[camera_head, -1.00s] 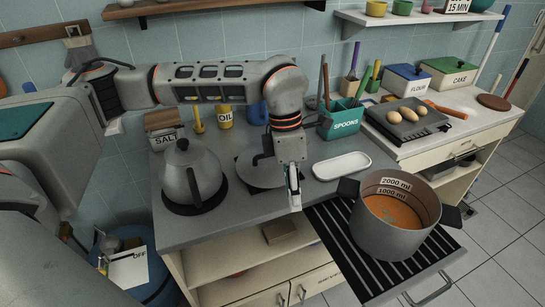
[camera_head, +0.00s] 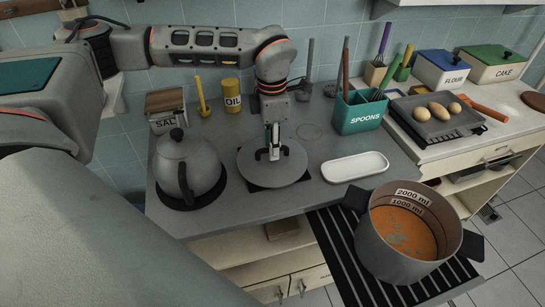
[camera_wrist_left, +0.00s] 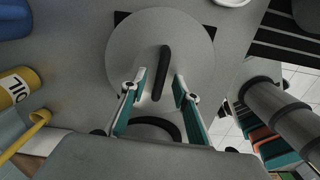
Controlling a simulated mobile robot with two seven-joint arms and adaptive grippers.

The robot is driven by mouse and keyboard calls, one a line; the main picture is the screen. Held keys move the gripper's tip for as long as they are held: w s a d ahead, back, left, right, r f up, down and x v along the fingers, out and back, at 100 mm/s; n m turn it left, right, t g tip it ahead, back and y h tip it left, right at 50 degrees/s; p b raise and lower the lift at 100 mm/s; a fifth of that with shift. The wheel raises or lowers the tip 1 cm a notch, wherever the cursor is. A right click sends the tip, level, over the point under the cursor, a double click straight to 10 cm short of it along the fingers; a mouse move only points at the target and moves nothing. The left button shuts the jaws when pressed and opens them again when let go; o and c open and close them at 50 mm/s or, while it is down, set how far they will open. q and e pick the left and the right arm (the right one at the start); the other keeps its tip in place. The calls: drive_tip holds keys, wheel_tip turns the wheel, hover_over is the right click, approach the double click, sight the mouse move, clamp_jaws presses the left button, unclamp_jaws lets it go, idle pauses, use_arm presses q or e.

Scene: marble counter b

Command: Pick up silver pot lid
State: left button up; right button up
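The silver pot lid (camera_head: 293,169) is a flat grey disc lying on a dark square on the counter. In the left wrist view the lid (camera_wrist_left: 195,45) shows whole, with a dark bar handle (camera_wrist_left: 161,72) standing at its middle. My left gripper (camera_head: 272,154) points down over the lid. In the left wrist view its two fingers (camera_wrist_left: 160,80) are apart, one on each side of the handle, with gaps between. My right gripper is not in view.
A grey kettle (camera_head: 187,165) stands close left of the lid. A white tray (camera_head: 355,167) lies to the right, and a large pot of orange soup (camera_head: 385,250) sits on the striped rack. The teal spoons box (camera_head: 357,113) stands behind right.

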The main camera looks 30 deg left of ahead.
use_arm(q)
drive_tip(key=shift+f, duration=0.95)
clamp_jaws()
drive_tip(key=shift+r, duration=0.1)
